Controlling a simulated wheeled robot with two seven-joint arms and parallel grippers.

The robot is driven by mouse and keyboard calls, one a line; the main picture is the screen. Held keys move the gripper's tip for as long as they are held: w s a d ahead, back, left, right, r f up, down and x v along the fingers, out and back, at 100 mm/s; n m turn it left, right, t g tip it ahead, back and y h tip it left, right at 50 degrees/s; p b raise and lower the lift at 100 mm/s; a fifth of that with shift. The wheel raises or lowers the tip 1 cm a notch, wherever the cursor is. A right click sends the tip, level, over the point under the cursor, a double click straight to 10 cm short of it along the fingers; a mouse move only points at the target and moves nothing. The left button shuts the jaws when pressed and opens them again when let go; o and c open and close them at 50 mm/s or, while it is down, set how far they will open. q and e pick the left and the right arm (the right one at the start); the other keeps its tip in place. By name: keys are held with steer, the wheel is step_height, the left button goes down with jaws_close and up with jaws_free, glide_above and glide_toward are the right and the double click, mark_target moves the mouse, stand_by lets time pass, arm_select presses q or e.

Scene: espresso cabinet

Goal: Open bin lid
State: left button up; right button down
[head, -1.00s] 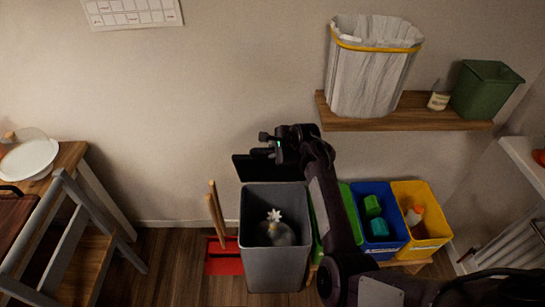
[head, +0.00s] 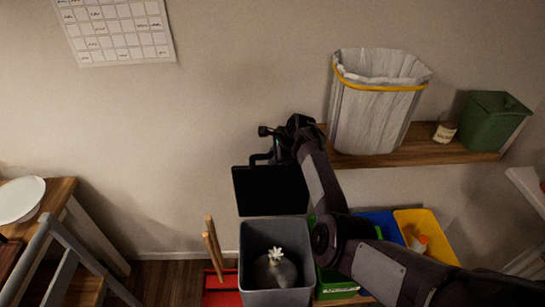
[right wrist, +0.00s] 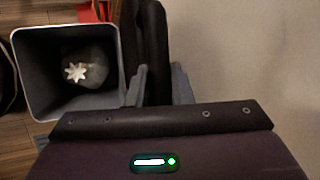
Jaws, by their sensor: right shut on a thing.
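The grey bin (head: 245,262) stands on the floor at the lower middle of the head view. Its top is open, and a tied grey bag (head: 277,270) with a white tuft lies inside. The black lid (head: 270,190) stands up behind the bin's back rim, its flat face toward me. My right gripper (head: 279,155) is at the lid's top edge, shut on its handle. In the right wrist view, the fingers (right wrist: 158,88) sit on either side of the dark lid part, and the open bin (right wrist: 24,75) is to the left. Whether the lid touches the rim is unclear. My left gripper is not in view.
A wooden shelf (head: 480,156) holds a white bag-lined basket (head: 372,110), a small jar (head: 445,132) and a green bin (head: 492,122). Blue (head: 380,222) and yellow (head: 425,228) bins stand right of the grey bin. A red dustpan (head: 220,290) is at left.

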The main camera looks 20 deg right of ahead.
steer(key=c, duration=1.3)
jaws_free()
steer(key=v, duration=0.7)
steer(key=shift+s+d+r, duration=0.15)
steer(key=shift+s+r, duration=0.1)
steer(key=shift+r, duration=0.05)
